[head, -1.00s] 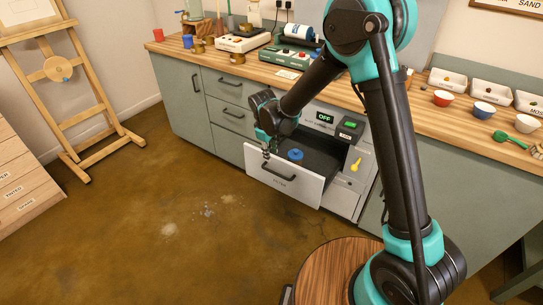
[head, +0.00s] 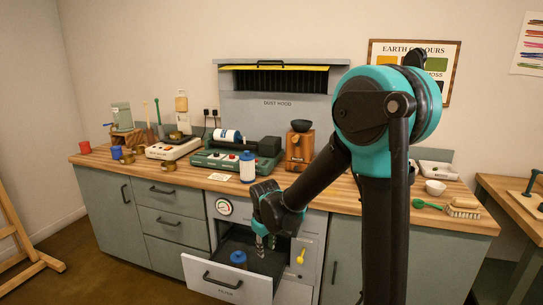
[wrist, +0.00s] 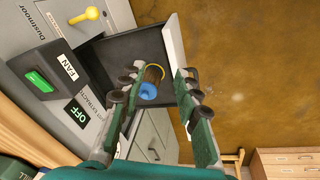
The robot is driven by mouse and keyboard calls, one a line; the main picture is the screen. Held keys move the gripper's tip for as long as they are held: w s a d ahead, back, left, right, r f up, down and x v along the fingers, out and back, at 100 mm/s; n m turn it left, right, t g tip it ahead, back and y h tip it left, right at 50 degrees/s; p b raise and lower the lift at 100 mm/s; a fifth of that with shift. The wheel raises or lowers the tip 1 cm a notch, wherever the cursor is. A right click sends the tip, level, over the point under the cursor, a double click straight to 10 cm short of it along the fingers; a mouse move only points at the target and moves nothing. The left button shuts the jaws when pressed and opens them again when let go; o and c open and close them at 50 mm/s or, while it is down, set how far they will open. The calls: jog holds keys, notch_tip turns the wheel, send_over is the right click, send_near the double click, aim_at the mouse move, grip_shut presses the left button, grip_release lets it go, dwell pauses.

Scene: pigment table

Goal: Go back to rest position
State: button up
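My gripper (head: 266,244) hangs above the right part of an open drawer. In the wrist view my gripper (wrist: 158,78) is open, its two fingers spread apart with nothing held between them. The grey drawer (head: 212,278), with a black handle and dark inside, is pulled out of the cabinet; it also shows in the wrist view (wrist: 115,60). In the wrist view the filter (wrist: 149,90) shows beyond the fingers, partly behind the left one.
A yellow key-like knob (head: 300,256) is on the cabinet front right of the drawer. The wrist view shows a display reading OFF (wrist: 76,112) and a lit green FAN switch (wrist: 38,81). A bottle (head: 248,166) and machines crowd the wooden counter (head: 345,190) above.

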jog(key=s+d+m, duration=0.4)
jog(key=s+d, duration=0.4)
jog(key=d, duration=0.2)
jog(key=s+d+m+t, duration=0.1)
jog(key=s+d+m, duration=0.4)
jog(key=s+d, duration=0.3)
jog(key=d, duration=0.3)
jog(key=shift+s+d+t, duration=0.15)
jog(key=shift+s+t, duration=0.15)
jog(key=shift+s, duration=0.05)
